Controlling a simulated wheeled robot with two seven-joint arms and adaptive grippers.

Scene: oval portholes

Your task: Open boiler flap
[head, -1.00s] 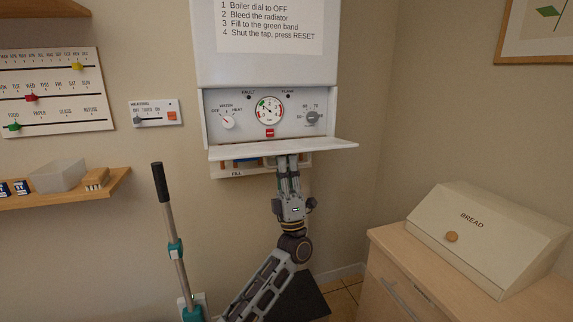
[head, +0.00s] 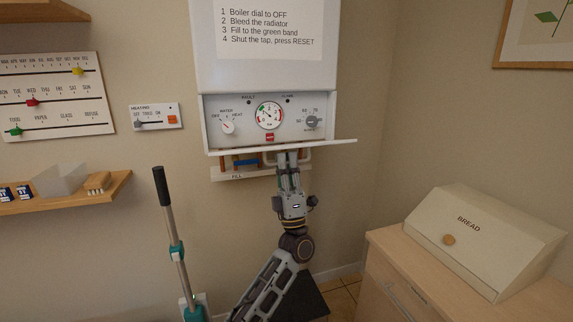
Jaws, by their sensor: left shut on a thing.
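The white boiler (head: 263,50) hangs on the wall. Its white flap (head: 330,144) sticks out from below the dial panel and shows nearly edge-on, about level. Under the flap a compartment marked FILL shows, with a blue part (head: 246,162) and copper-coloured pipe parts. My left gripper (head: 290,157) reaches up from below, shut on the flap at its underside near the middle. The flap's edge hides the fingertips. My right gripper is not in view.
A bread box (head: 484,240) stands on the wooden cabinet at the right. A pole with a black grip (head: 161,186) stands left of my arm. A wooden shelf (head: 60,201) holds a box and a brush at the left.

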